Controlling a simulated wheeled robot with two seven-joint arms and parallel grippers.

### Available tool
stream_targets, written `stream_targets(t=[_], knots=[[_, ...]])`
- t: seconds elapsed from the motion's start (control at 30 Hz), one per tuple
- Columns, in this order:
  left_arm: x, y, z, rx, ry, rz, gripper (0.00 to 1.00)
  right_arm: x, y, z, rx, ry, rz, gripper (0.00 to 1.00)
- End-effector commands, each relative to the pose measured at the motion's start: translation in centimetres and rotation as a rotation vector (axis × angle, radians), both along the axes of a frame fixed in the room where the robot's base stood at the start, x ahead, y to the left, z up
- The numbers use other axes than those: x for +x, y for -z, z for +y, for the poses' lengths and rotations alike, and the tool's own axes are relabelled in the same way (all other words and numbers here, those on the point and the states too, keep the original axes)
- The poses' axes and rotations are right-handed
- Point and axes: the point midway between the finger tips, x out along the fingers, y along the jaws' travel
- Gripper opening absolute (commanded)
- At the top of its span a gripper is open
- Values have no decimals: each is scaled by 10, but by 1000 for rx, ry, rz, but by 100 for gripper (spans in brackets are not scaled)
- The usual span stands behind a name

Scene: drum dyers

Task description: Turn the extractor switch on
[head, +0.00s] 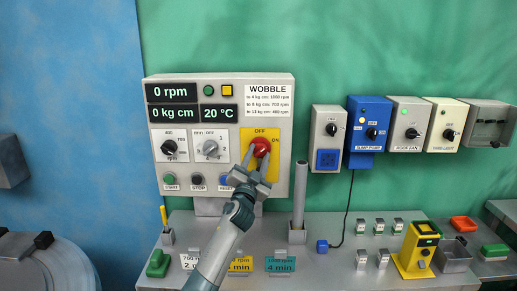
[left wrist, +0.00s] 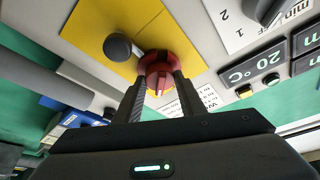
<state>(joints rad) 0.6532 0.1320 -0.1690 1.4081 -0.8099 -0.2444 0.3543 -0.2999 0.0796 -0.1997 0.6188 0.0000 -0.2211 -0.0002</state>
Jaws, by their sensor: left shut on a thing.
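The red rotary switch (head: 261,147) sits on a yellow plate (head: 246,135) marked OFF at the top and ON at the right, on the grey control panel (head: 286,88). My left gripper (head: 256,152) is shut on the red switch, reaching it from below. In the left wrist view, the two fingers (left wrist: 160,85) press on either side of the red switch (left wrist: 158,70). A dark round knob (left wrist: 117,46) stands beside it on the yellow plate. I cannot tell which way the switch points. My right gripper is not in view.
A grey upright post (head: 300,190) stands close right of the arm. Several switch boxes (head: 370,125) hang on the wall at right. Coloured blocks and clips lie on the bench.

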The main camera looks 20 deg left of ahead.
Motion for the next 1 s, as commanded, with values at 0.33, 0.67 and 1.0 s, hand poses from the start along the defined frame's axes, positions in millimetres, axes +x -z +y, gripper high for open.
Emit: stream_targets(t=[0.33, 0.67, 1.0], knots=[[-1, -13, 4, 316, -1, 90, 14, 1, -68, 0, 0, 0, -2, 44], [-1, -13, 4, 583, -1, 166, 14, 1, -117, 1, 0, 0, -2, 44], [-1, -9, 4, 717, -1, 204, 14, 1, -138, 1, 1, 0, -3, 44]])
